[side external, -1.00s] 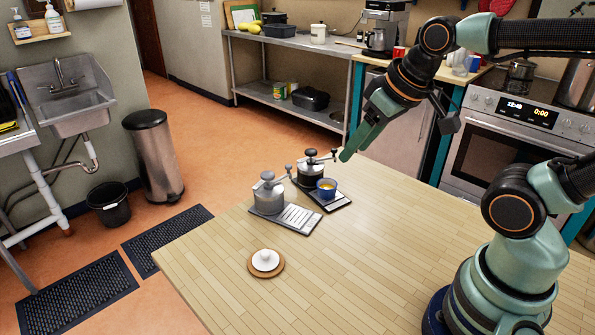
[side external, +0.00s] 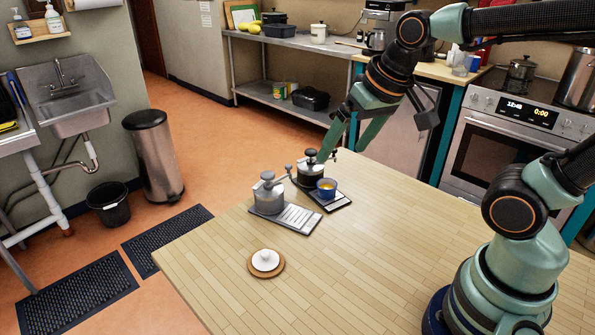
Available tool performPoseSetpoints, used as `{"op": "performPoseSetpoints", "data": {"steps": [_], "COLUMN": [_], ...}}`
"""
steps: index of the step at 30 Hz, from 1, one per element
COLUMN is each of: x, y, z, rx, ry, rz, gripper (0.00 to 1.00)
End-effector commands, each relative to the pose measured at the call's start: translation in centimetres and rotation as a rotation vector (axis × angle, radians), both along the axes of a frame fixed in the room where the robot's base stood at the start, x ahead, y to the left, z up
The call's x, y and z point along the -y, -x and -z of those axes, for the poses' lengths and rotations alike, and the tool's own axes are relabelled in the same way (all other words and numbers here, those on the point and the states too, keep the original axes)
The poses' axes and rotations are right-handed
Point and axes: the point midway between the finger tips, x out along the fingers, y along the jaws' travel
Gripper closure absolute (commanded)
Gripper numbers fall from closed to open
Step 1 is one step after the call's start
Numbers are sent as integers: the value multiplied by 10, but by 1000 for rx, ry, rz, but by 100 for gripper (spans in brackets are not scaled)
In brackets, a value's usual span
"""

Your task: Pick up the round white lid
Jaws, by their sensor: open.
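The round white lid (side external: 265,258) lies on a round wooden coaster (side external: 252,269) near the front left edge of the wooden table (side external: 380,250). It has a small knob on top. My gripper (side external: 345,158) is open and empty, with its fingers apart and pointing down. In the picture it is above and to the right of the lid, well apart from it, near the far edge of the table by the dark grinder.
A grey grinder (side external: 268,196) on a grey tray (side external: 298,219) stands behind the lid. A dark grinder (side external: 311,173) and a blue cup (side external: 326,189) stand on a black tray (side external: 338,203) beyond it. The table right of the lid is clear.

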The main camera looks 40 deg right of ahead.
Motion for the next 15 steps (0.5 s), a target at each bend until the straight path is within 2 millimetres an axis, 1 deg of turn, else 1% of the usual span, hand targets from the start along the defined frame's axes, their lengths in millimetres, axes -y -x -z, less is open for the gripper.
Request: {"op": "performPoseSetpoints", "data": {"steps": [3, 8, 11, 15], "x": [-17, -41, -57, -81], "y": [-18, -43, -57, -73], "z": [8, 25, 39, 65], "rx": [-82, -181, -238, -308], "ry": [-89, -187, -229, -265], "rz": [181, 462, 644, 902], "gripper": [0, 0, 0, 0]}}
